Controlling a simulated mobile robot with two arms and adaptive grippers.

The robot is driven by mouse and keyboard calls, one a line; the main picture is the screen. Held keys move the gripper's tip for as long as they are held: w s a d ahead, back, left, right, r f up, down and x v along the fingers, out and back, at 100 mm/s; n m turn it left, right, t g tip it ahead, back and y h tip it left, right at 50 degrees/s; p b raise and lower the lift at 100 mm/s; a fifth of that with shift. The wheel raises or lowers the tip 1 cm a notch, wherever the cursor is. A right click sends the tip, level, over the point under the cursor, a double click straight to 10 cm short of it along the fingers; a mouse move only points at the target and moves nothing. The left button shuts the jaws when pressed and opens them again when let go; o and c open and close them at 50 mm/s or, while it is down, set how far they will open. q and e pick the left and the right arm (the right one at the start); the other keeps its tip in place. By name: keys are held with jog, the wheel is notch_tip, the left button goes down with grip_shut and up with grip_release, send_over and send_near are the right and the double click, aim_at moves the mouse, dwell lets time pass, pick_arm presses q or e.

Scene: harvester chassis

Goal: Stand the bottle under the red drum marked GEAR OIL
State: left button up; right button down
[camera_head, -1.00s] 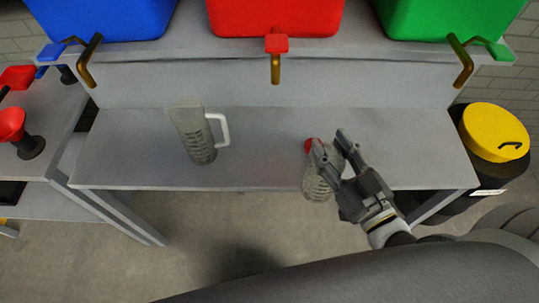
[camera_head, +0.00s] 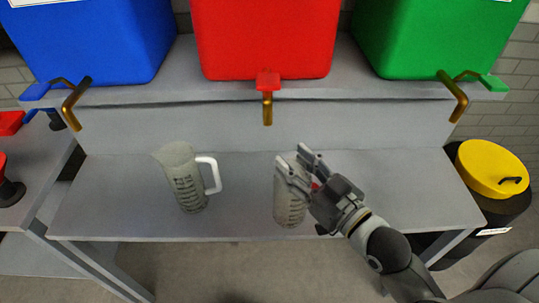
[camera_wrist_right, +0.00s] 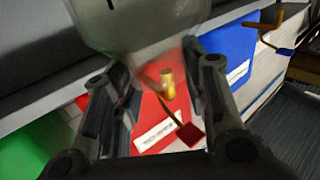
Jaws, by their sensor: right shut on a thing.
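The red drum (camera_head: 265,40) stands on the upper shelf in the middle, with a brass tap (camera_head: 267,108) and red handle at its front. It also shows in the right wrist view (camera_wrist_right: 145,120), with a white label whose text is too blurred to read. My right gripper (camera_head: 292,160) is shut on the bottle (camera_head: 290,205), a grey-white bottle with dark markings. The bottle is nearly upright, in front and slightly right of the red drum's tap, over the lower shelf's front part. Whether its base touches the shelf I cannot tell. It fills the wrist view's top (camera_wrist_right: 145,25), blurred.
A grey measuring jug (camera_head: 182,180) with a white handle stands on the lower shelf (camera_head: 110,195), left of the bottle. A blue drum (camera_head: 95,40) and a green drum (camera_head: 430,40) flank the red one. A yellow-lidded bin (camera_head: 490,168) is at the right.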

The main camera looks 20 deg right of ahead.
jog(key=w+a+f+p, duration=0.2)
jog(key=w+f, duration=0.1)
jog(key=w, duration=0.5)
jog(key=shift+w+a+f, duration=0.2)
jog(key=shift+a+f, duration=0.05)
jog(key=shift+a, duration=0.15)
jog(key=shift+f, duration=0.15)
jog(key=c, duration=0.9)
grip_release()
jog(key=shift+o, duration=0.2)
jog(key=b+v, duration=0.2)
jog(key=v, duration=0.9)
jog(key=shift+s+d, duration=0.15)
jog(key=shift+s, duration=0.35)
